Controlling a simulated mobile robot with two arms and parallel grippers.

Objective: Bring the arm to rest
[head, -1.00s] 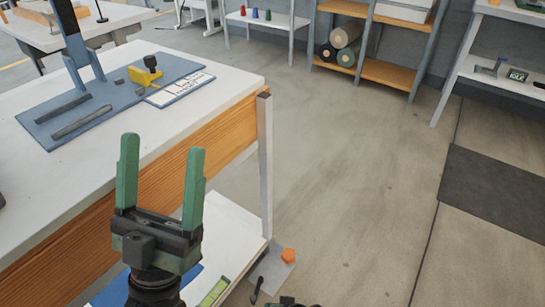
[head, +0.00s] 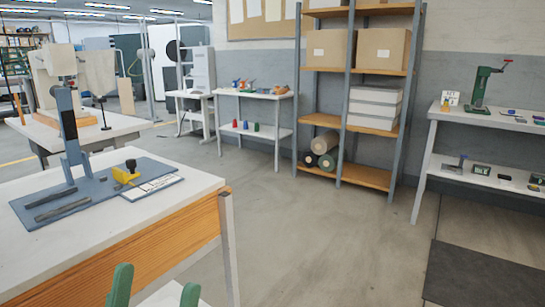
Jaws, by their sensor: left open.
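My left gripper (head: 152,292) shows at the bottom edge of the head view. The rest of my left arm is out of the picture. My right gripper is not in view.
A tall shelf (head: 352,45) and a side table (head: 470,114) stand behind. Open floor (head: 320,235) lies to the right.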

